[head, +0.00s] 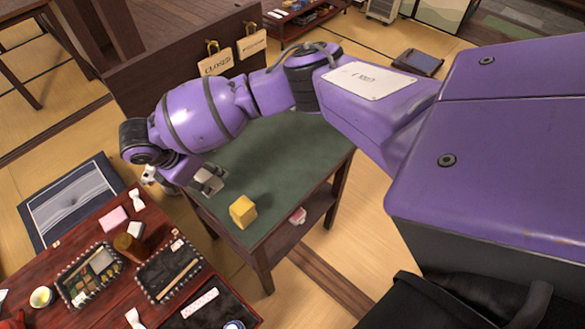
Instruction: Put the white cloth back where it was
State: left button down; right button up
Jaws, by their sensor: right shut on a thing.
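My right gripper (208,181) is at the end of the purple arm that crosses from the right. It is low over the left part of the green-topped table (285,150). It is shut on a small pale thing that looks like the white cloth, mostly hidden by the jaws. Its outline and whether it touches the table top are too small to tell. My left gripper is not in view.
A yellow block (243,211) stands on the green top near its front edge, close to my right gripper. A red lacquer table (60,255) with trays (170,268), a tea cup (41,297) and white knotted napkins (137,199) is at lower left. A dark wooden panel (180,70) stands behind.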

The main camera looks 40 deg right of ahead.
aim_at(213, 181)
jog(key=shift+d+f, duration=0.2)
jog(key=shift+f, duration=0.1)
jog(key=f, duration=0.3)
jog(key=shift+w+d+f, duration=0.1)
jog(key=shift+d+f, duration=0.15)
jog(key=shift+f, duration=0.15)
jog(key=o, duration=0.6)
jog(key=shift+c, duration=0.2)
jog(key=o, duration=0.5)
jog(key=shift+c, duration=0.2)
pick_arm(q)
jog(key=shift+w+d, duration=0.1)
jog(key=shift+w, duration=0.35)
pick_arm(e)
jog(key=shift+w+r, duration=0.1)
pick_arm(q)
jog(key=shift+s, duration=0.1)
